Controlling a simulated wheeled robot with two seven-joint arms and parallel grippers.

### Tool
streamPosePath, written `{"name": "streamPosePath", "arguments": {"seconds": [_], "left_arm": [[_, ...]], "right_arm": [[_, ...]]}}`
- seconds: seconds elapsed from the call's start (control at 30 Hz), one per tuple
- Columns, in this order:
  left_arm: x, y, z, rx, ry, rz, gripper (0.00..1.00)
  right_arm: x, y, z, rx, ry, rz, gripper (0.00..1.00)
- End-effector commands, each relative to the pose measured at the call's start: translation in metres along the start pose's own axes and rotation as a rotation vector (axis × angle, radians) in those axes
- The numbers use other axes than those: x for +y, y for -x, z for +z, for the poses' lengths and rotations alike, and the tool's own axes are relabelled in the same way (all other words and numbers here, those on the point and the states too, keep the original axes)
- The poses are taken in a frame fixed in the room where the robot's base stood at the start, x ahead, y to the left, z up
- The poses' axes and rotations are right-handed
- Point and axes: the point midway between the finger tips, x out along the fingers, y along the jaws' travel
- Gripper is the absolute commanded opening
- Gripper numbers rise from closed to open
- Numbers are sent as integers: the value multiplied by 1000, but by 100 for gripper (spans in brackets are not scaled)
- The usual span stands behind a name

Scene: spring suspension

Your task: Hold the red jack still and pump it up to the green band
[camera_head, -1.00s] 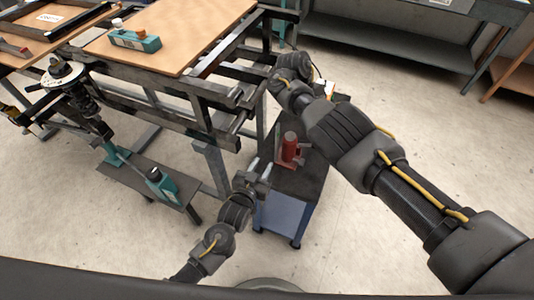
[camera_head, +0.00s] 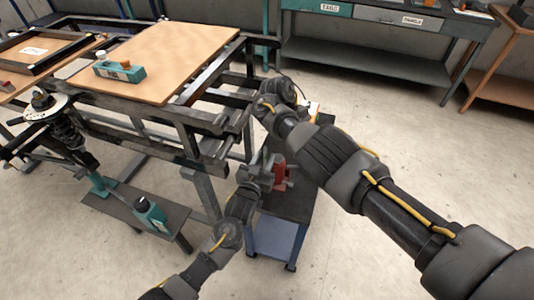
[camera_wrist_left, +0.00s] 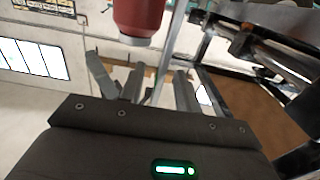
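The red jack (camera_head: 280,173) stands on the dark top of a small blue stand, partly hidden by my left gripper (camera_head: 262,174). My left gripper is close beside it, at its left side; the head view does not show whether they touch. In the left wrist view, the jack's red body (camera_wrist_left: 139,14) is at the top edge, beyond the spread fingers (camera_wrist_left: 145,85), with nothing seen between them. My right arm reaches in from the right over the stand; its gripper is hidden behind its own wrist. I cannot make out a green band or the pump handle.
The blue stand (camera_head: 275,240) sits against a dark metal frame table (camera_head: 150,120) with a wooden board (camera_head: 165,60). A spring assembly (camera_head: 65,130) is at the left, above a low bench (camera_head: 165,222) with a teal bottle (camera_head: 149,214). Open floor lies to the right.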

Motion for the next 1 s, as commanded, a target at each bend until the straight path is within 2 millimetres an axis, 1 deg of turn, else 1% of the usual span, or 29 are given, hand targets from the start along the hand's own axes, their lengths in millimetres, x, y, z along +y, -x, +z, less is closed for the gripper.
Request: {"name": "streamPosePath", "arguments": {"seconds": [0.03, 0.1, 0.2, 0.33, 0.6, 0.83, 0.87, 1.0], "left_arm": [[0, -8, -1, 1, 0, 0, 33], [0, -16, 0, 1, 1, 0, 33], [0, -24, 0, 0, 0, 0, 33], [0, -30, 0, 0, 0, 0, 33], [0, -31, 0, 0, 1, 0, 33], [0, -30, 0, 0, 1, 0, 3], [0, -30, 0, 0, 1, 0, 0], [0, -30, 0, 0, 1, 0, 0]], "right_arm": [[0, 0, 0, 0, 0, 0, 36], [0, 0, 0, 0, 0, 0, 36], [0, 0, 0, 0, 0, 0, 36], [0, 0, 0, 0, 0, 0, 36], [0, 0, 0, 0, 0, 0, 36], [0, 0, 0, 0, 0, 0, 36], [0, 0, 0, 0, 0, 0, 36], [0, 0, 0, 0, 0, 0, 36]]}}
